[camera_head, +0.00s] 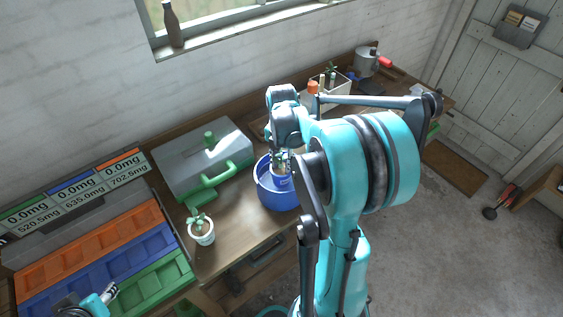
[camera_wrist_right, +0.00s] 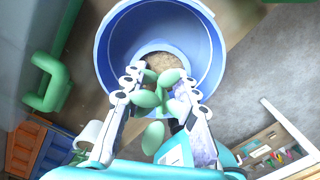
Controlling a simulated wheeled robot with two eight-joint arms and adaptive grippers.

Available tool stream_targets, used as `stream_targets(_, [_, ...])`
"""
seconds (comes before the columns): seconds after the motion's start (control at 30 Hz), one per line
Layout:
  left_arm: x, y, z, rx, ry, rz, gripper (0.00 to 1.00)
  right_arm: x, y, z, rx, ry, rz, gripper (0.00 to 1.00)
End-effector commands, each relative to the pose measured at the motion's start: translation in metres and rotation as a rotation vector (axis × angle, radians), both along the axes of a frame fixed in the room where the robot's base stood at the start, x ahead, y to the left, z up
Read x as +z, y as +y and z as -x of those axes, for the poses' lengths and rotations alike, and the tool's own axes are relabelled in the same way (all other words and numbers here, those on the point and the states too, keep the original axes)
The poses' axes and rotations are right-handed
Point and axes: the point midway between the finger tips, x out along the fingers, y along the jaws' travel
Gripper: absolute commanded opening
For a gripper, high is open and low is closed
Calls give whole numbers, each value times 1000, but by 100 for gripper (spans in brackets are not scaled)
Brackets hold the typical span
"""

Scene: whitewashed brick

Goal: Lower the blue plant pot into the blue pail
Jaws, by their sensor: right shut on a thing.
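The blue pail (camera_head: 272,198) stands on the workbench in the head view, with its round mouth facing up. Its rim also fills the top middle of the wrist view (camera_wrist_right: 104,52). The blue plant pot (camera_head: 282,182) shows within the pail's mouth, below my right gripper (camera_head: 282,156). In the wrist view, my right gripper (camera_wrist_right: 160,88) is shut at the plant, with green leaves between and around its fingers and brown soil (camera_wrist_right: 166,62) beyond. I cannot tell whether the pot touches the pail's bottom. My left gripper (camera_head: 100,300) is partly visible at the bottom left.
A grey toolbox with green handle (camera_head: 205,160) stands left of the pail. A white potted plant (camera_head: 201,230) stands near the bench's front edge. Orange, blue and green trays (camera_head: 95,255) lie at left. A white box with bottles (camera_head: 335,88) and a grey can (camera_head: 366,62) stand behind.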

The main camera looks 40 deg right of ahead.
Motion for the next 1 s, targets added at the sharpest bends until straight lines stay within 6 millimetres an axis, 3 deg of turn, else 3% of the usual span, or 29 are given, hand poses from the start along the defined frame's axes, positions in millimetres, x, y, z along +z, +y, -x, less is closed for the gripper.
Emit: stream_targets(1.0, [-10, 0, 0, 0, 0, 0, 42, -12, 0, 0, 0, 0, 0, 0])
